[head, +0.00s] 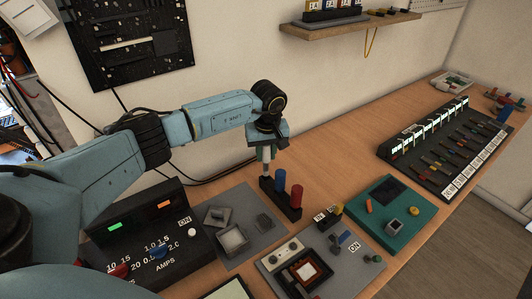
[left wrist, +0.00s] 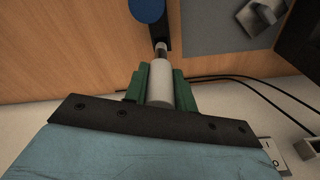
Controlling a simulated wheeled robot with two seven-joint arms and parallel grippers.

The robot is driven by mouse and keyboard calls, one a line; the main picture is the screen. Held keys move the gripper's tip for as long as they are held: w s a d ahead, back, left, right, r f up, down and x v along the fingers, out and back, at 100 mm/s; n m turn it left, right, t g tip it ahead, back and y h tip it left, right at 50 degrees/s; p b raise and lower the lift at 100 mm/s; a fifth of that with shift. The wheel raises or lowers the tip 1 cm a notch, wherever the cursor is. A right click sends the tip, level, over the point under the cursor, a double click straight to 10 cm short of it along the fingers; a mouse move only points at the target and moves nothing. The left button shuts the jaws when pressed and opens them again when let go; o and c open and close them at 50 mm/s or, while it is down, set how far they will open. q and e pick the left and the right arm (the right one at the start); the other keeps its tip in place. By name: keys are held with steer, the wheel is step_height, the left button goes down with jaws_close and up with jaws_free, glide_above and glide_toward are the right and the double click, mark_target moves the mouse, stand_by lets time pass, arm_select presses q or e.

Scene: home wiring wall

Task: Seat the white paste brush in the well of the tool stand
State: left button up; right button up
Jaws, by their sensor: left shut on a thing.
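The white paste brush (left wrist: 161,84) is upright in my left gripper, between its green fingers (left wrist: 160,88). In the head view my left gripper (head: 266,150) points down over the far left end of the black tool stand (head: 283,203), and the brush's lower part (head: 266,168) shows beneath it. The brush's narrow tip meets the stand's end in both views; I cannot tell whether it is in the well or just above. The stand also holds a blue handle (head: 280,181) and a red handle (head: 296,195). My right gripper is not in view.
A grey mat (head: 255,212) with metal parts lies left of the stand, beside a black meter box (head: 140,240). A grey board (head: 340,262) and a green board (head: 392,217) lie to the right. Cables (head: 205,181) run along the wall. Bare wood surrounds the stand's back and right.

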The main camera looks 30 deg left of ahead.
mark_target(266, 161)
arm_select(q)
steer(key=shift+f+b, duration=0.4)
stand_by(0.6)
steer(key=shift+f+b, duration=2)
steer(key=shift+f, duration=0.45)
steer(key=o, duration=1.1)
